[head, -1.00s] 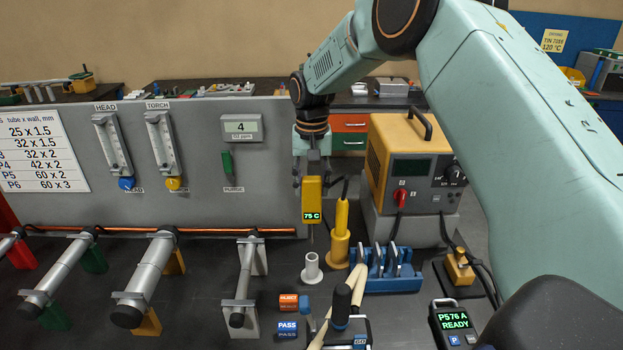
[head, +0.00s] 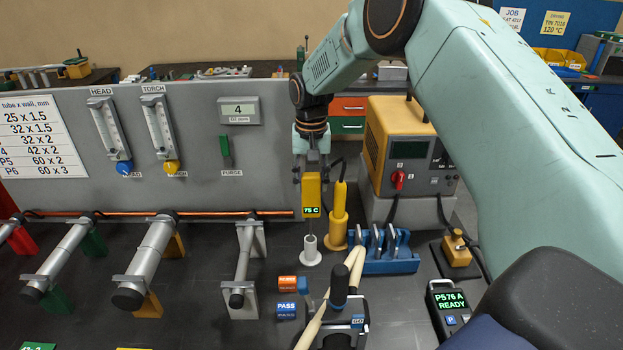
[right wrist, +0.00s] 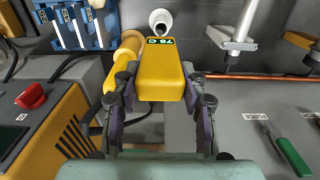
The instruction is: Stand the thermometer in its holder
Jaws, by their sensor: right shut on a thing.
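The thermometer (head: 312,195) is a yellow block with a green 75 C display and a thin probe pointing down. My right gripper (head: 311,174) is shut on its upper part and holds it upright. The holder (head: 310,251) is a pale grey cup with a flared foot, standing on the bench directly below. The probe tip meets the holder's mouth in the head view; I cannot tell whether it is inside. In the right wrist view the thermometer (right wrist: 163,72) sits between the fingers (right wrist: 160,98), the holder (right wrist: 160,20) shows beyond it, and the probe is hidden. My left gripper is not in view.
A yellow torch-like tool in its stand (head: 338,222) is close right of the holder. A blue rack (head: 385,262) stands further right. PASS and REJECT blocks (head: 287,298) and a black tool with pale handles (head: 340,310) lie in front. Clamped tubes (head: 150,262) are left.

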